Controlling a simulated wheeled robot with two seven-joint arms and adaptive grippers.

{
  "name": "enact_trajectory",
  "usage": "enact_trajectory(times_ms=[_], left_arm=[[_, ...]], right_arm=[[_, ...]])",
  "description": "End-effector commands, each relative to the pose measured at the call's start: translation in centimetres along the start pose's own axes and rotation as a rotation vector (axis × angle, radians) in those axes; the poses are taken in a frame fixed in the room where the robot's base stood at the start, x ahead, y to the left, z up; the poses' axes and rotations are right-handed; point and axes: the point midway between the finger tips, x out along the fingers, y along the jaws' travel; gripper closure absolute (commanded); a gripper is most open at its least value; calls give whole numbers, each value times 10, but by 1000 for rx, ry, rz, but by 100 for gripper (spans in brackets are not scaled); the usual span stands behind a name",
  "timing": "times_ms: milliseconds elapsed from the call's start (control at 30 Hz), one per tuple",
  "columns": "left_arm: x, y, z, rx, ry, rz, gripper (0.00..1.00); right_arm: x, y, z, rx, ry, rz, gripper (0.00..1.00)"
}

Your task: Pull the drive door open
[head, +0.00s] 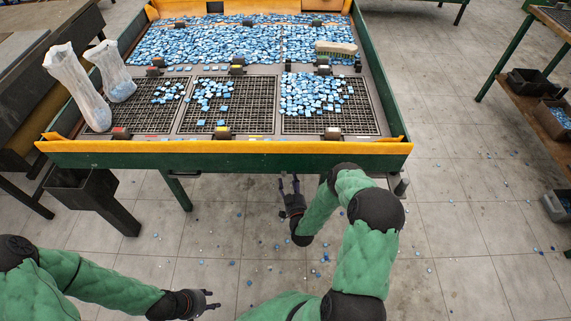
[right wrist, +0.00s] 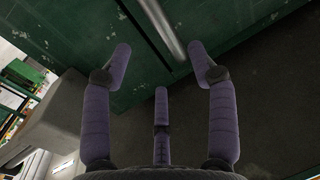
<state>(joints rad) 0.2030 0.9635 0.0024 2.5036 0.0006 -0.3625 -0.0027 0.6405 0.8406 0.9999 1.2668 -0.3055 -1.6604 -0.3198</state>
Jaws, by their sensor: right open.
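The drive door (right wrist: 125,35) appears as a worn dark green panel in the right wrist view, with a seam beside a grey metal bar handle (right wrist: 161,26). My right gripper (right wrist: 160,62) is open, with its purple fingers on either side of the bar's line. The bar lies ahead of the fingertips, and I see no contact. In the head view my right gripper (head: 289,183) is just below the table's front edge, and the door and handle are hidden there. My left gripper (head: 209,299) is open and empty, low over the floor.
The green table (head: 230,160) with a yellow front rail carries grates, blue tiles (head: 200,45), a brush (head: 336,48) and two pale bags (head: 75,85). A dark chute (head: 95,197) hangs at its left. Tiles litter the floor. A shelf table (head: 535,85) stands right.

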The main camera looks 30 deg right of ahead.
Motion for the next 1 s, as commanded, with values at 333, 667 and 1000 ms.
enact_trajectory(times_ms=[333,667,1000], left_arm=[[21,-7,-1,0,0,0,60],[33,-12,-1,0,0,0,60],[33,-12,-1,0,0,0,60]], right_arm=[[58,-1,2,0,2,-2,41],[96,-1,1,2,-1,-2,41],[101,-1,0,2,-3,-1,41]])
